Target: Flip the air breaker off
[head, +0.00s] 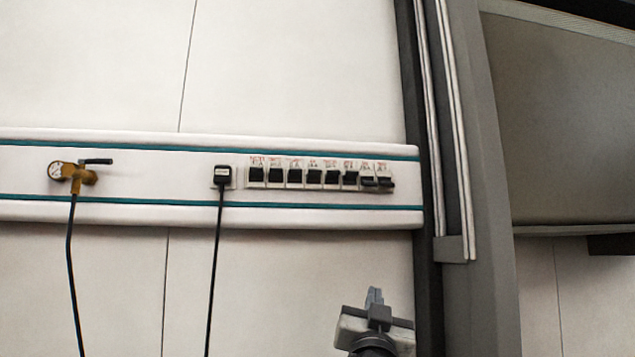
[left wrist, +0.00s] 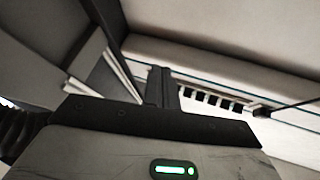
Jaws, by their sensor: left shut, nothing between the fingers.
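A row of several air breakers (head: 310,174) with black levers and red-marked labels sits at the right end of a white wall rail. The two rightmost levers (head: 377,182) look lower and joined, unlike the others; the labels are too small to read. The breakers also show in the left wrist view (left wrist: 212,97), just right of the fingers, which hide part of the row's left end there. My left gripper (head: 374,297) is shut and empty, pointing up below the right end of the row, apart from the levers in the picture. My right gripper is not in view.
The white rail (head: 130,212) has teal stripes. A black plug (head: 222,175) with a hanging cable is left of the breakers. A brass valve with gauge (head: 75,175) and hose is farther left. A grey post (head: 470,180) stands close on the right. The wall below is clear.

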